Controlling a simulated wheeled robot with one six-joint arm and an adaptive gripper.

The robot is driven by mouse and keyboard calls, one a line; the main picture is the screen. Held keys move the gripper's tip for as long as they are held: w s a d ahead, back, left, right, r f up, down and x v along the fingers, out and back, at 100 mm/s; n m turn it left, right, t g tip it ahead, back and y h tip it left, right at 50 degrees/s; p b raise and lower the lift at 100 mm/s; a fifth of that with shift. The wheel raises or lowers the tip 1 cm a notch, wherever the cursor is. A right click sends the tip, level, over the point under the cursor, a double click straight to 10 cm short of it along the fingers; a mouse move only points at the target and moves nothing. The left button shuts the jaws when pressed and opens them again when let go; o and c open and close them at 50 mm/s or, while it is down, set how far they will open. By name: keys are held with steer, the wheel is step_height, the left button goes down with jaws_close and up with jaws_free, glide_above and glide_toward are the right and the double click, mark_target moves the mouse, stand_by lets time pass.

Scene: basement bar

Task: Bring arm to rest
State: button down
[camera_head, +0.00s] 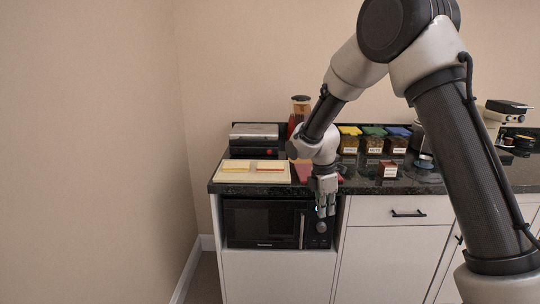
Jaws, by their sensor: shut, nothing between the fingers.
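My arm reaches from the right side of the head view, bends at the top and comes down toward the counter. My gripper (326,205) is shut and empty. It points down in front of the counter's front edge, over the right part of the microwave (262,222). I cannot tell whether it touches the microwave. My arm hides part of the counter and the things behind it.
A bare wall stands at left.

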steer(key=s+d+r+m+t, duration=0.1)
steer(key=s+d+r+m, duration=0.5)
steer(key=s, duration=0.4)
steer(key=s+d+r+m+t+y, duration=0.1)
steer(key=s+d+r+m, duration=0.4)
steer(key=s, duration=0.5)
steer(key=s+d+r+m+t, duration=0.2)
steer(key=s+d+r+m, duration=0.4)
steer(key=s+r+m, duration=0.3)
steer(key=shift+s+d+r+y, duration=0.3)
steer(key=shift+s+r, duration=0.5)
steer(key=shift+s, duration=0.3)
